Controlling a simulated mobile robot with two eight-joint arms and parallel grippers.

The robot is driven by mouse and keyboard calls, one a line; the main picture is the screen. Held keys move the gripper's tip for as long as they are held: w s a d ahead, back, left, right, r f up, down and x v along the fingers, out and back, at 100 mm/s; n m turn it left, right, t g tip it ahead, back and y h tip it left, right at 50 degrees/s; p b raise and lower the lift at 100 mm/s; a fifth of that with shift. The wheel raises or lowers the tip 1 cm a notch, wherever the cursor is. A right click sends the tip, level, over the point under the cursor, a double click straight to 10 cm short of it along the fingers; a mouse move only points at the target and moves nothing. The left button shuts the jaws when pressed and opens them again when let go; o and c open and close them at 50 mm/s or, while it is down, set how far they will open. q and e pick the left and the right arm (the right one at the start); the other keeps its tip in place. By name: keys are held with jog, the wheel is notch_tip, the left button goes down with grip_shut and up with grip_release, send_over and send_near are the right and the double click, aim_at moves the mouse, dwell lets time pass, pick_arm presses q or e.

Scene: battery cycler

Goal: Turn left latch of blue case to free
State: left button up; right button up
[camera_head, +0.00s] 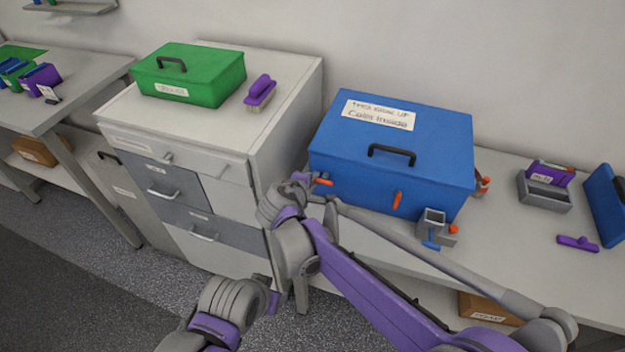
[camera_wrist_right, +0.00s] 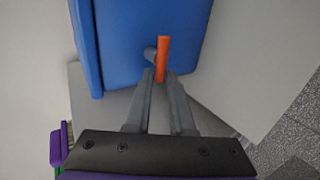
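The blue case (camera_head: 400,150) stands shut on the bench, with a black handle and a white label on its lid. Its left latch (camera_head: 323,182) is an orange lever at the left end of the case. In the right wrist view this orange latch (camera_wrist_right: 162,58) stands upright in the picture, beside a grey pivot. My right gripper (camera_wrist_right: 160,76) is open, one finger on each side of the latch's near end, with narrow gaps showing. In the head view my right gripper (camera_head: 308,178) is small and partly hidden at the case's left end. My left arm shows low down; its fingers cannot be made out.
Another orange latch (camera_head: 397,200) is on the case's front. A small grey holder (camera_head: 432,222) with a blue-handled item stands before the case. A drawer cabinet (camera_head: 270,110) to the left carries a green case (camera_head: 190,75) and a purple brush (camera_head: 261,90).

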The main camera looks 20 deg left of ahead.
jog(key=shift+r, duration=0.1)
jog(key=v, duration=1)
jog(key=shift+s+r, duration=0.15)
jog(key=shift+s, duration=0.15)
jog(key=s+d+f+m+g+h+p, duration=0.1)
jog(key=d+m+g+p, duration=0.15)
jog(key=d, duration=0.75)
jog(key=s+d+m+g+p, duration=0.15)
jog(key=d+m, duration=0.25)
jog(key=d, duration=0.7)
jog(key=s+d+f+m+g+p, duration=0.1)
jog(key=s+d+m, duration=0.4)
jog(key=s+d, duration=0.2)
jog(key=s+d+f+m+y+p, duration=0.1)
jog(key=s+d+f+m, duration=0.1)
jog(key=s+d+m, duration=0.4)
jog(key=shift+s+d+f+g+y, duration=0.35)
jog(key=shift+s+d, duration=0.3)
jog(key=shift+s, duration=0.4)
